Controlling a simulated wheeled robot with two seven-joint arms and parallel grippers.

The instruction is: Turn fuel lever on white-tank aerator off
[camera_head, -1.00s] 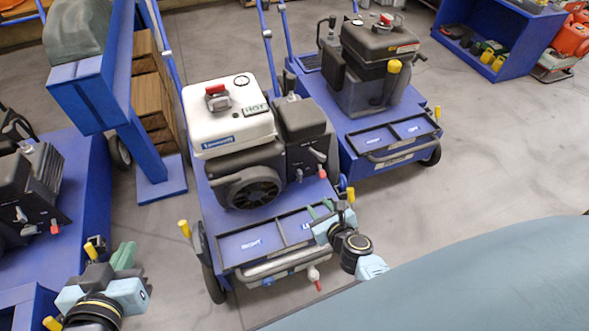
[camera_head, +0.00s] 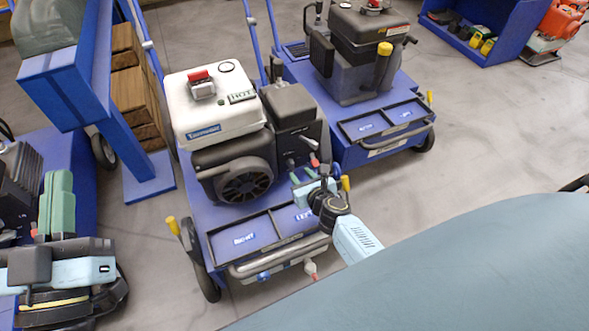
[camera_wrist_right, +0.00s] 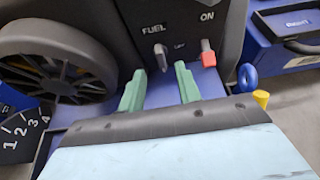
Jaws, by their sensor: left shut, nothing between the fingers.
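The white-tank aerator (camera_head: 207,122) stands in the middle of the head view, on a blue cart. In the right wrist view, its dark panel carries a grey fuel lever (camera_wrist_right: 161,57) under the word FUEL, hanging roughly downward, with a small label, apparently OFF, to its right. My right gripper (camera_wrist_right: 160,88) is open and empty, its green fingers below the fuel lever and on either side of it in the picture; I see no contact. It also shows in the head view (camera_head: 303,175) in front of the engine panel. My left gripper (camera_head: 57,185) is shut and empty at the left.
A red-tipped lever (camera_wrist_right: 208,56) under ON sits right of the fuel lever. The recoil cover (camera_wrist_right: 52,65) is on the left. A dark-tank aerator (camera_head: 355,60) stands behind right. A blue frame (camera_head: 75,90) stands left. Floor at the right is open.

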